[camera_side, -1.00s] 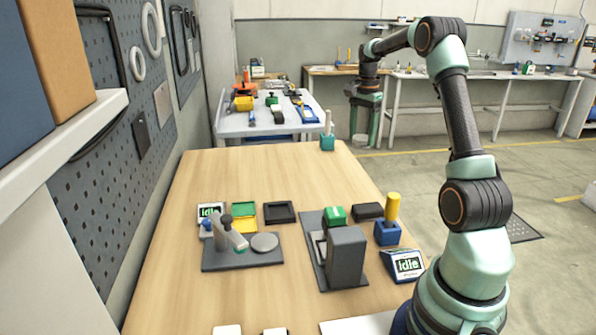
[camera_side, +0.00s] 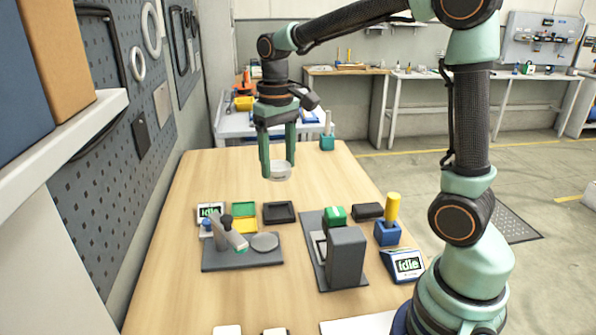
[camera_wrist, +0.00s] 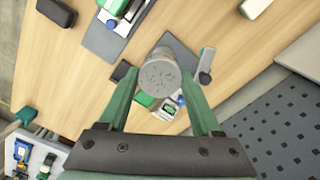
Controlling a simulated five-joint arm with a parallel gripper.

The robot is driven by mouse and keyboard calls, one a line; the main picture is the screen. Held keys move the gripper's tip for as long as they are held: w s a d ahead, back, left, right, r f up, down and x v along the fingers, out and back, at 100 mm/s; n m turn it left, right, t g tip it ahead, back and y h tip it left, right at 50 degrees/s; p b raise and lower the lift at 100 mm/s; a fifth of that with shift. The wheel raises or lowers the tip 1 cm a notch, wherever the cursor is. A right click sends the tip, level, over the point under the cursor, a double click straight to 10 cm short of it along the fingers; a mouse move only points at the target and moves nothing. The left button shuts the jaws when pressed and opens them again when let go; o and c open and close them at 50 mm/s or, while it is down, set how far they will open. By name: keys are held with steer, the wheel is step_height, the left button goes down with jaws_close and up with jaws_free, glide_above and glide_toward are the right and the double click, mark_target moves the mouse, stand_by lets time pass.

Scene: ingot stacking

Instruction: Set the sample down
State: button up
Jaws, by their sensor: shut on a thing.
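The sample (camera_side: 280,172) is a short, pale grey round piece. It also shows in the wrist view (camera_wrist: 158,78), with a speckled end face. My gripper (camera_side: 278,168) points down and is shut on the sample, with one green finger on each side. It holds the sample in the air above the table, behind the trays and the grey device. In the wrist view my gripper (camera_wrist: 160,92) reaches to the sample from below, and the sample hides part of the table.
On the wooden table (camera_side: 220,172) stand a grey device with a round plate (camera_side: 265,242), green and yellow trays (camera_side: 245,217), a black tray (camera_side: 279,212), a grey block (camera_side: 345,257) and a blue holder with a yellow cylinder (camera_side: 393,207). The table's far part is mostly clear.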

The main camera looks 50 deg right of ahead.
steer(key=w+d, duration=1)
steer(key=d, duration=0.2)
step_height(320, 180, down, 21)
steer(key=shift+w+r, duration=0.1)
stand_by(0.3)
